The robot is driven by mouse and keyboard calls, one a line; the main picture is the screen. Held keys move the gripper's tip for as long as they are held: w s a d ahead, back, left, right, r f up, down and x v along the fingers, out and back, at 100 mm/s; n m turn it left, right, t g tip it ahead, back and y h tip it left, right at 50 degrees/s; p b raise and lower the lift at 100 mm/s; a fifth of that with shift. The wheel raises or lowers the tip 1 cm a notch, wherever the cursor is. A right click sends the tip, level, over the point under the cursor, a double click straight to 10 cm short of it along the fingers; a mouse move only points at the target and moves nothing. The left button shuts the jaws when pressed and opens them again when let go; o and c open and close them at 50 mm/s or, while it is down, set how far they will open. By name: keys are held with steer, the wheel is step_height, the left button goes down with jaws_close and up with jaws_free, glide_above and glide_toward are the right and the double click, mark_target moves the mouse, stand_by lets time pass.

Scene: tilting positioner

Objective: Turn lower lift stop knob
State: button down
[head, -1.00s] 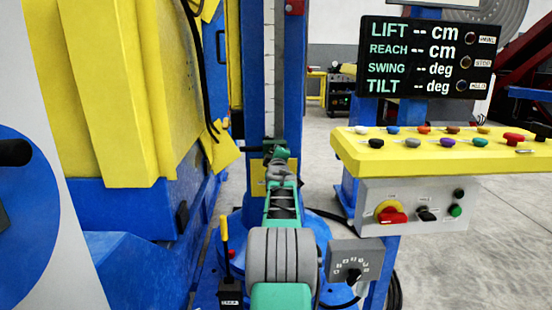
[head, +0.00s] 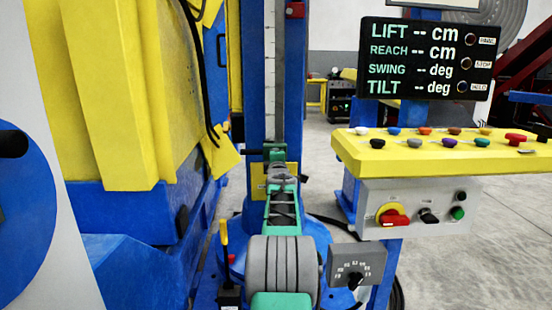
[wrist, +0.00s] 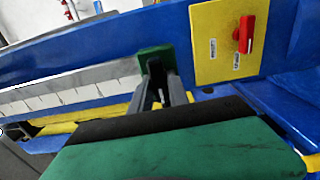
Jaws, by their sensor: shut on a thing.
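My gripper (head: 279,166) is at the front of the blue column, beside its measuring scale. A dark green piece (head: 275,151) is at its fingertips, with a black rod (head: 253,152) to its left. In the wrist view the grey fingers (wrist: 160,88) are close together and meet this dark green piece (wrist: 154,58). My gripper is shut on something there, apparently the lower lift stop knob. The fingers and the green piece hide much of the knob, and I cannot tell its edges from the fingertips. How far it is turned does not show.
A yellow plate with a red switch (wrist: 243,34) is close beside my fingers. The yellow control panel (head: 440,155) stands to the right. The display (head: 425,58) reads dashes on all lines. A grey dial box (head: 357,265) and a yellow-topped lever (head: 224,245) flank my arm.

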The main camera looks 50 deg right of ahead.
steer(key=c, duration=1.3)
jaws_free()
steer(key=shift+s, duration=0.1)
steer(key=p+v, duration=0.1)
steer(key=v, duration=0.6)
steer(key=shift+s+a, duration=0.2)
steer(key=shift+a, duration=0.05)
